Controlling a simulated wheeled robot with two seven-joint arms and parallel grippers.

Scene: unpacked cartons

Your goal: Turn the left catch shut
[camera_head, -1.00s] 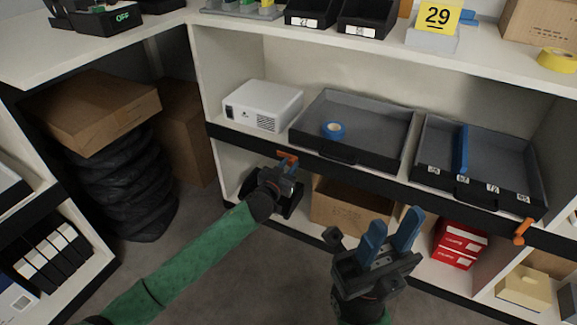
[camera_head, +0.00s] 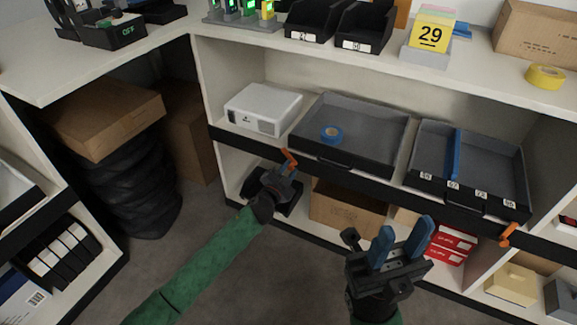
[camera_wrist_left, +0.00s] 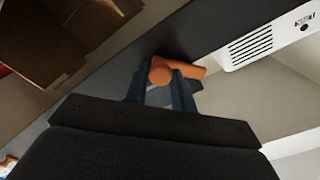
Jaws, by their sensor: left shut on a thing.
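The left catch (camera_head: 290,159) is a small orange lever on the black rail of the shelf, below the white projector and the grey tray. In the head view it stands steeply tilted. My left gripper (camera_head: 284,172) is shut on the left catch. The left wrist view shows the orange lever (camera_wrist_left: 184,70) between the blue fingers (camera_wrist_left: 160,88), its round end facing the camera. The right catch (camera_head: 508,235) is a similar orange lever at the right end of the rail. My right gripper (camera_head: 405,240) is open and empty, its blue fingers pointing up in front of the shelf.
Below are a cardboard box (camera_head: 345,208) and red boxes (camera_head: 452,243). The floor between is clear.

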